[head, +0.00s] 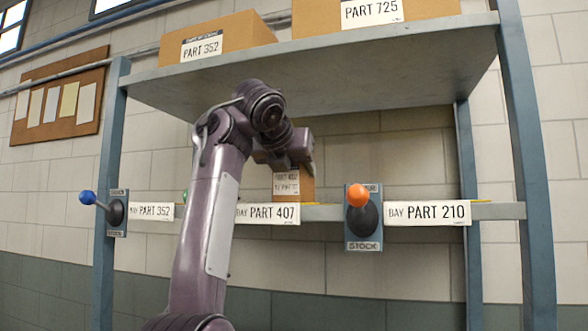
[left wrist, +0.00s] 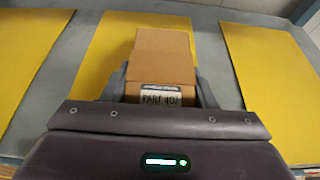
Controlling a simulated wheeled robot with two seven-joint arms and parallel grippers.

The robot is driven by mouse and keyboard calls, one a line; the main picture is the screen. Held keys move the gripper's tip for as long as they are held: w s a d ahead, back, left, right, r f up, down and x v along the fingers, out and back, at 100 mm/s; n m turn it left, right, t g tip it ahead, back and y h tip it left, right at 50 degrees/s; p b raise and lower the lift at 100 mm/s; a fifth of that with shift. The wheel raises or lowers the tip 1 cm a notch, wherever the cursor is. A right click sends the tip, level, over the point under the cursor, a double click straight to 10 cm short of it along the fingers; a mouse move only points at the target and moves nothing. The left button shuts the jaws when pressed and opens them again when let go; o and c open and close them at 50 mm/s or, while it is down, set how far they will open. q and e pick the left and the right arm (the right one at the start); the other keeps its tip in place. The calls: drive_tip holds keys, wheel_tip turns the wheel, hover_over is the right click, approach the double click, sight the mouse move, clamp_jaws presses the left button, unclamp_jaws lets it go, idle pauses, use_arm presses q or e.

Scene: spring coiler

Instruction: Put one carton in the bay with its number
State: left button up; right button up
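A brown carton (head: 307,186) stands upright at the middle bay of the shelf, behind the bay label PART 407 (head: 270,213). In the left wrist view the carton (left wrist: 160,60) has a white label that appears to read PART 407, and it is over the middle yellow mat (left wrist: 100,55). My left gripper (head: 290,160) reaches in from the front. In the left wrist view its fingers (left wrist: 161,80) lie along both sides of the carton and appear to touch it. Whether the carton's base rests on the mat is hidden. My right gripper is not in view.
A blue-knobbed lever (head: 88,198) and an orange-knobbed lever (head: 359,197) stick out in front. Cartons PART 352 (head: 240,33) and PART 725 (head: 430,10) stand on the upper shelf (head: 340,75).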

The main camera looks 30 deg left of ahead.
use_arm(q)
drive_tip(key=o, duration=0.4)
drive_tip(key=shift+o, duration=0.2)
drive_tip(key=shift+r, duration=0.2)
drive_tip(key=shift+s, duration=0.25)
drive_tip(key=b+v, duration=0.3)
drive_tip(key=v, duration=0.8)
drive_tip(key=shift+d+r, duration=0.15)
drive_tip(key=shift+s, duration=0.1)
